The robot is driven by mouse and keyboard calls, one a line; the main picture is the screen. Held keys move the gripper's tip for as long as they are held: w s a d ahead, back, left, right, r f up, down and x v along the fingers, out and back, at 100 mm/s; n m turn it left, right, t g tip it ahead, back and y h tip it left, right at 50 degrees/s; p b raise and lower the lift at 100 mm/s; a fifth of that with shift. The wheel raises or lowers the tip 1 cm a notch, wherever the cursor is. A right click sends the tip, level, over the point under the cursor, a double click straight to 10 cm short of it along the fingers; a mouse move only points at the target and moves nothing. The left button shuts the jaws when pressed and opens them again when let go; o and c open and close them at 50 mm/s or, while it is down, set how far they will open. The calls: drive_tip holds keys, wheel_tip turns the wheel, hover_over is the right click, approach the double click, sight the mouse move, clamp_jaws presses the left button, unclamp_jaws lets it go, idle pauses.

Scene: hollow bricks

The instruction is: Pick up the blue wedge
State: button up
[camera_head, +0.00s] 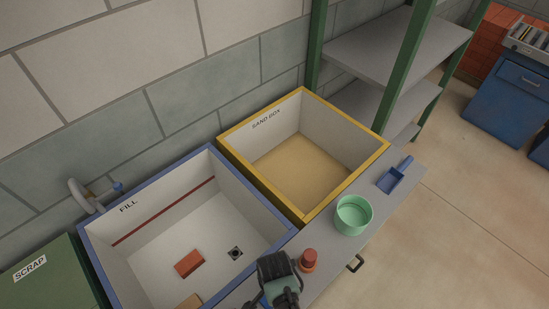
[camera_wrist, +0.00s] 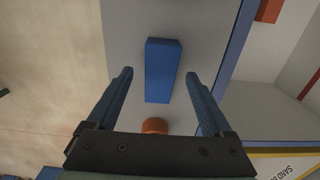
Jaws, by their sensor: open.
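The blue wedge (camera_wrist: 162,70) shows in the wrist view as a long blue block on the grey ledge (camera_wrist: 125,30). My gripper (camera_wrist: 159,74) is open, one finger to each side of the wedge, with visible gaps. I cannot tell how far above it the fingers are. In the head view I cannot make out the wedge; the dark end of my arm is at the bottom, over the ledge.
An orange round object (camera_wrist: 154,125) lies close to my gripper's base in the wrist view. The head view shows a red-orange piece (camera_head: 308,259), a green bowl (camera_head: 353,214) and a blue scoop (camera_head: 394,178) on the ledge. The FILL box (camera_head: 150,262) and SAND BOX (camera_head: 342,192) adjoin.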

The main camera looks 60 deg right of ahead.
drive_tip(key=shift+f, duration=0.6)
drive_tip(key=shift+c, duration=0.3)
clamp_jaws()
